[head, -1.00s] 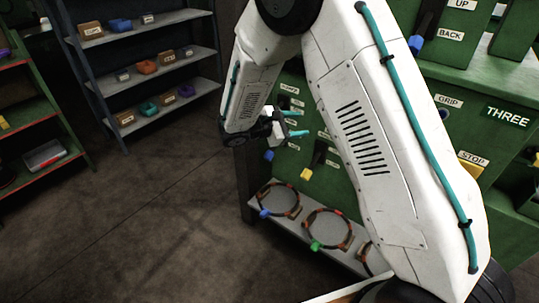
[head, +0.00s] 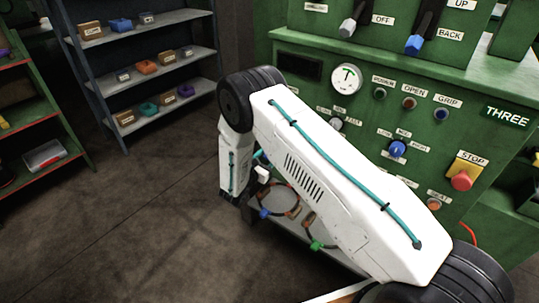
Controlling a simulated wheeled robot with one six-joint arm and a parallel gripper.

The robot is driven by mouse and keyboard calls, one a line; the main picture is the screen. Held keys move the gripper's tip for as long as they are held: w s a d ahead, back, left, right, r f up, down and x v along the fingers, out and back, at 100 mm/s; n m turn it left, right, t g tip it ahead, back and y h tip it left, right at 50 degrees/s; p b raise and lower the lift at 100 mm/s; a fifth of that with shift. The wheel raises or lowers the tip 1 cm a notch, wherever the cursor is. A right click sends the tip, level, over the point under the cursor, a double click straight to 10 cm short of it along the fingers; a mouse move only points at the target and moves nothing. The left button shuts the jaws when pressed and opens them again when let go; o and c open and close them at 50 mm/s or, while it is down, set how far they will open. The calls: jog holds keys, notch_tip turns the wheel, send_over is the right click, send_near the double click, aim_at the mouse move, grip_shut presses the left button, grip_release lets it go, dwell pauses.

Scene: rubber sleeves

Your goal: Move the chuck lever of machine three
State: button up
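Machine three is the green cabinet with the sign THREE (head: 506,116) at the right. Two black levers stand on its upper panel: one with a grey tip (head: 348,27) beside an OFF label, one with a blue tip (head: 414,44) beside UP and BACK labels. OPEN and GRIP labels sit above two small buttons (head: 409,103). I cannot tell which lever is the chuck lever. My gripper (head: 261,167) is low at the cabinet's left, mostly hidden behind my white arm; whether it is open does not show. The arm also hides much of the lower panel.
A red stop button (head: 461,181) sticks out on a yellow base, with a blue knob (head: 397,149) to its left. A grey low shelf (head: 294,226) holds ring-shaped items. A dark rack (head: 155,60) with small bins stands back left. Floor at left is clear.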

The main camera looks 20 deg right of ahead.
jog(key=shift+x, duration=1.15)
jog(key=shift+c, duration=0.3)
